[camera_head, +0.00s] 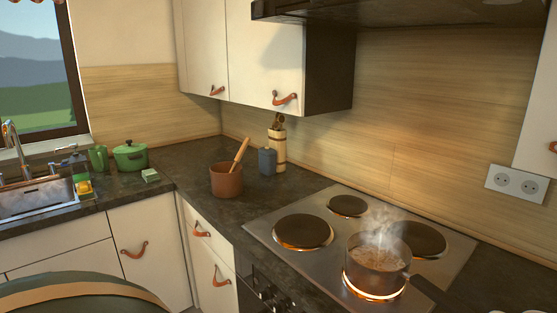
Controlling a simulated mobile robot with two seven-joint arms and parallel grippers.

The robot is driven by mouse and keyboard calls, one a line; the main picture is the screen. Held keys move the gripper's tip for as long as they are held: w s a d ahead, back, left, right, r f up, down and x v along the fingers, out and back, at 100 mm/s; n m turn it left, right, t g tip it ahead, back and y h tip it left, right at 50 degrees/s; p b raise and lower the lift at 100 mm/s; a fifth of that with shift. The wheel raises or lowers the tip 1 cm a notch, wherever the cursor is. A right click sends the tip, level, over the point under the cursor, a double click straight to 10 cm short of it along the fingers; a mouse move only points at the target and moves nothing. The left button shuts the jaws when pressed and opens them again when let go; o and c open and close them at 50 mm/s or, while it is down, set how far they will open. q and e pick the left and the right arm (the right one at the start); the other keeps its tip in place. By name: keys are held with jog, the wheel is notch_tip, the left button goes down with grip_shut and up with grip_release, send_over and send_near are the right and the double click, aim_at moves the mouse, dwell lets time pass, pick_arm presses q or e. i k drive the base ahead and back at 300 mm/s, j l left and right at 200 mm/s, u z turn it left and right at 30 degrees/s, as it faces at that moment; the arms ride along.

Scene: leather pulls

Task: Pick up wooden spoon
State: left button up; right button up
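A wooden spoon (240,152) leans in a terracotta-coloured pot (227,183) on the dark counter, left of the stove. Its handle sticks up and tilts to the right; its lower end is hidden inside the pot. Neither of my grippers is in view, so nothing shows as held.
A steaming saucepan (376,266) stands on a glowing burner of the stove (283,248). Behind the spoon are a blue-grey jar (267,162) and a wooden holder (278,156) with utensils. A green pot (131,157) stands left. Wall cabinets (255,50) overhang the counter.

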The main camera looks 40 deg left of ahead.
aim_at(238, 159)
jog(key=j+z, duration=0.35)
jog(key=j, duration=0.15)
jog(key=k+j+z, duration=0.2)
jog(key=j+z, duration=0.15)
jog(key=k+j+z, duration=0.1)
jog(key=j, duration=0.3)
jog(key=k+j+z, duration=0.15)
jog(key=j, duration=0.2)
jog(key=k+j+z, duration=0.1)
jog(key=j, duration=0.3)
jog(key=k+j, duration=0.35)
jog(key=j, duration=0.3)
jog(key=k+j, duration=0.2)
jog(key=j+z, duration=0.05)
jog(key=j, duration=0.05)
